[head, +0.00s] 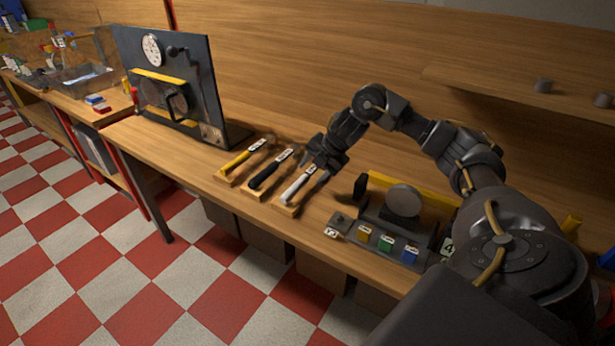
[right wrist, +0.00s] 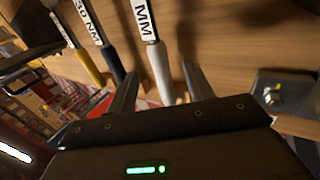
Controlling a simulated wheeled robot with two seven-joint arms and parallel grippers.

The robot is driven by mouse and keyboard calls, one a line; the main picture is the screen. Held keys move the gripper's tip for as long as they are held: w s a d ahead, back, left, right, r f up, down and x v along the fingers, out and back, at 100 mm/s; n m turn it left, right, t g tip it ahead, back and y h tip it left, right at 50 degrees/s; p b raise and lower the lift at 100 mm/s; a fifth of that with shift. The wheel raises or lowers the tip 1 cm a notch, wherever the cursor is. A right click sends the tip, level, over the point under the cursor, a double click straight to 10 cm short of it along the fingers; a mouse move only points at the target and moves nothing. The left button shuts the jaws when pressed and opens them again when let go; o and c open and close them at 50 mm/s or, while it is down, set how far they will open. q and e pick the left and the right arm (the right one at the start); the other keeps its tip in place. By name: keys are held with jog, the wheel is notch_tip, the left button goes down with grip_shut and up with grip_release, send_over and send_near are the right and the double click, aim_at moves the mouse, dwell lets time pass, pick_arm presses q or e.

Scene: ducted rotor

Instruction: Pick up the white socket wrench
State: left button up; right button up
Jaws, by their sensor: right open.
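The white socket wrench (head: 295,188) lies on a small wooden block near the front of the bench, rightmost of three wrenches. My right gripper (head: 315,163) is over the far end of it in the head view. In the right wrist view, its two open fingers (right wrist: 158,70) appear on either side of the white handle (right wrist: 161,82), with gaps on both sides. A label ending in "MM" shows on the wrench. I cannot tell the height left between fingers and wrench. My left gripper is not in view.
The black wrench (head: 266,174) and yellow wrench (head: 238,161) lie just left on their own blocks. A dark fixture (head: 403,203) with coloured blocks stands to the right. An upright dark panel (head: 205,90) stands at the left. The bench front edge is close.

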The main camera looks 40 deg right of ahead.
aim_at(304, 179)
jog(key=shift+w+f, duration=0.15)
jog(key=shift+f, duration=0.2)
jog(key=shift+w+a+f, duration=0.2)
jog(key=shift+w+f, duration=0.05)
jog(key=shift+f, duration=0.1)
jog(key=p+x, duration=0.1)
jog(key=x, duration=0.3)
jog(key=shift+w+a, duration=0.1)
jog(key=shift+w, duration=0.05)
grip_shut()
